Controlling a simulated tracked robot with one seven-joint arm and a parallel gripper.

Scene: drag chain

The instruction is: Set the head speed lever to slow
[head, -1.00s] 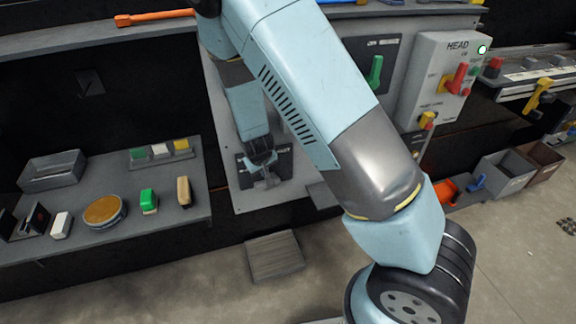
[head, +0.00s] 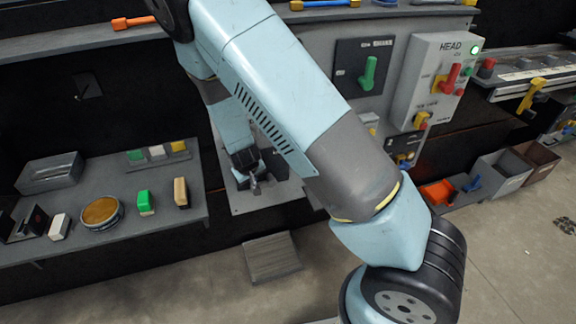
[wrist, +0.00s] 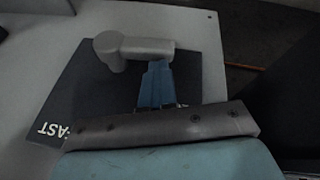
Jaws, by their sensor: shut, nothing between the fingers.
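The head speed lever (wrist: 143,47) is a grey rounded knob with a short bar, on a dark plate (wrist: 88,85) in the wrist view. The word FAST shows upside down, partly cut, at the plate's lower left corner. My gripper (wrist: 158,66) has its blue fingers together and empty. Their tips are right at the bar's near side, towards its right end; I cannot tell whether they touch. In the head view my gripper (head: 252,174) is low at the grey panel, and the lever there is too small and covered to read.
Left is a shelf (head: 170,215) with a round tin (head: 102,212), a green block (head: 146,202) and a metal tray (head: 50,173). Upper right are a green switch (head: 369,73) and the HEAD box (head: 425,90) with a red lever (head: 449,77). A grey block (head: 271,258) lies on the floor.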

